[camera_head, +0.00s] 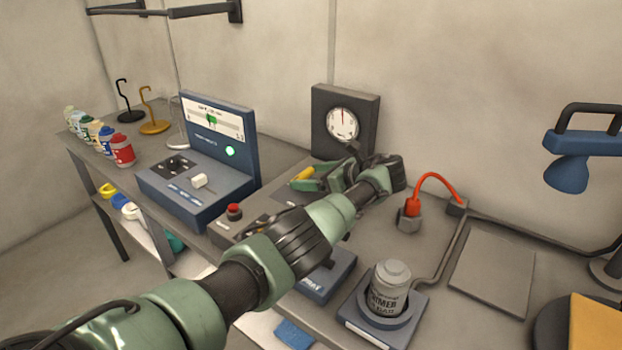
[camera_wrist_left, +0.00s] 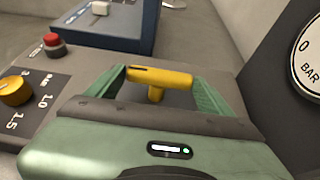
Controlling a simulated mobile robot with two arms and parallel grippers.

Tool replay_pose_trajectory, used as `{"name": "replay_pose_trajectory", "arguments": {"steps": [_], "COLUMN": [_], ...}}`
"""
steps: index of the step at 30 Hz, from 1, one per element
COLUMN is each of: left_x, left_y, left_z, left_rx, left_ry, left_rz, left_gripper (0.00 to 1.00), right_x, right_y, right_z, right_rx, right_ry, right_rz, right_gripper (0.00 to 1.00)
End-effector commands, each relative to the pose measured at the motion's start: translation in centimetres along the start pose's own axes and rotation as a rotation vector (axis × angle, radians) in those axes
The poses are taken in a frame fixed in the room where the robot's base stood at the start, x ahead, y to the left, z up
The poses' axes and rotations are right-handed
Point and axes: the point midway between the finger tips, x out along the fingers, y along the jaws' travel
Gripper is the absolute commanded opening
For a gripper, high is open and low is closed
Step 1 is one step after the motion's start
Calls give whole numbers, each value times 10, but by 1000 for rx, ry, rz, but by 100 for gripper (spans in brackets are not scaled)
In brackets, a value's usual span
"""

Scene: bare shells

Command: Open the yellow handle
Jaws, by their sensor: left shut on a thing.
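The yellow handle (camera_wrist_left: 160,78) is a T-shaped lever on a short stem, in the middle of the left wrist view. Its bar lies across the picture between the two green fingers of my left gripper (camera_wrist_left: 160,85). In the head view the yellow handle (camera_head: 304,173) shows as a small bit beside my left gripper (camera_head: 308,183), in front of the dark gauge box. The left gripper is shut on the handle. The lower part of the stem is partly hidden by the gripper body in the wrist view. My right gripper is in neither view.
A gauge box (camera_head: 345,122) stands right behind the gripper. A red button (camera_head: 233,211) and a yellow knob (camera_wrist_left: 14,91) sit on the same grey panel. A blue console (camera_head: 205,175) stands to the left. A grey can (camera_head: 388,290) and a red cable (camera_head: 436,182) are to the right.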

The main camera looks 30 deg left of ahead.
Motion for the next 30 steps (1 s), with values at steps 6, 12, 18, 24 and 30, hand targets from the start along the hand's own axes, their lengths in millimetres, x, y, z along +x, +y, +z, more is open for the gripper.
{"name": "replay_pose_trajectory", "arguments": {"steps": [6, 12, 18, 24, 30], "left_x": [1, 1, -5, -36, -66], "left_y": [1, 0, 0, -1, 0], "left_z": [1, 1, 0, -1, 0], "left_rx": [-3, -2, -1, -1, -3], "left_ry": [-1, 0, 0, 1, 0], "left_rz": [2, 2, -1, -3, 0], "left_gripper": [41, 100, 100, 100, 100], "right_x": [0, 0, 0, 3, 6], "right_y": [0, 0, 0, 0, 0], "right_z": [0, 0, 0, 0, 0], "right_rx": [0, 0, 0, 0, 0], "right_ry": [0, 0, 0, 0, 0], "right_rz": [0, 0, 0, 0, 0], "right_gripper": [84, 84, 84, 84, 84]}}
